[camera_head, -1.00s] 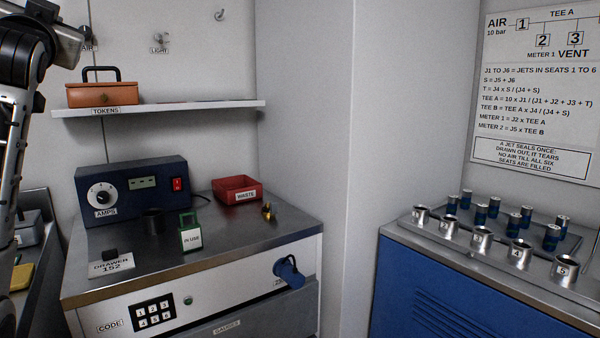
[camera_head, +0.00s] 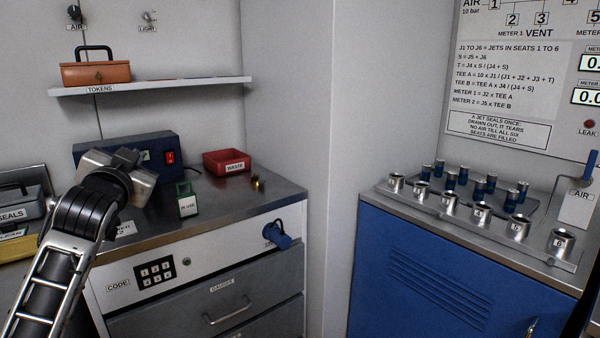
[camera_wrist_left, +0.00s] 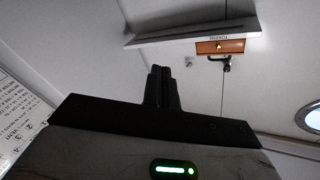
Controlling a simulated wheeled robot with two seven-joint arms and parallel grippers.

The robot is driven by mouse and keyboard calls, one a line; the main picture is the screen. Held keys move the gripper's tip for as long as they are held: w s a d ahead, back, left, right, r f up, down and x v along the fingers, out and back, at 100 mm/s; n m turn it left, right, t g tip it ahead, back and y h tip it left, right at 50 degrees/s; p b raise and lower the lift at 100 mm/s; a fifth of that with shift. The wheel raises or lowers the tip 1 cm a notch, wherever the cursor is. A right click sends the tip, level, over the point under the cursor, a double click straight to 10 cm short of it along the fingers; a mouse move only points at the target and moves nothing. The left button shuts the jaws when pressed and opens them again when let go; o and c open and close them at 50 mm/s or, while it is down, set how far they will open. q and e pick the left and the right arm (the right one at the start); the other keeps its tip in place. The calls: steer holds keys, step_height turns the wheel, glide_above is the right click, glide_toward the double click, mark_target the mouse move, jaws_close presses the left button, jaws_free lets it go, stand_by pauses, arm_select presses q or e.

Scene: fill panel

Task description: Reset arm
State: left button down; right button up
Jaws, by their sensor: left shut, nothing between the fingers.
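My left gripper (camera_head: 122,172) is in front of the blue AMPS box (camera_head: 150,152) in the head view and covers much of it, including its dial. In the left wrist view the two dark fingers of my left gripper (camera_wrist_left: 160,72) are together with nothing between them. They point toward the bare wall and the shelf. My left arm comes up from the lower left, bent at the joint behind the gripper. My right gripper is not in view.
The steel-topped cabinet holds a red WASTE tray (camera_head: 227,162), a green IN USE tag (camera_head: 188,200) and a small brass piece (camera_head: 258,183). A shelf (camera_head: 150,86) carries an orange toolbox (camera_head: 96,74). A blue cabinet (camera_head: 430,270) with metal seats stands right.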

arm_select(q)
steer(key=s+d+f+g+h+p, duration=0.1)
steer(key=s+d+f, duration=0.2)
steer(key=f, duration=0.5)
steer(key=s+d+f+g+h, duration=0.2)
steer(key=s+d+f, duration=0.1)
steer(key=f, duration=0.5)
steer(key=s+d+f+g+h+p, duration=0.1)
steer(key=s+d+f, duration=0.25)
steer(key=f, duration=0.45)
steer(key=s+d+f+g+h, duration=0.1)
steer(key=s+d+f, duration=0.1)
steer(key=s+f, duration=0.2)
steer(key=s+d+f+n+g+h, duration=0.1)
steer(key=s+f, duration=0.3)
steer(key=s, duration=0.7)
steer(key=s+d+f+n+g+p, duration=0.1)
steer(key=s+d+f, duration=0.3)
steer(key=s, duration=0.4)
steer(key=shift+f+g+h, duration=0.4)
steer(key=shift+s, duration=0.1)
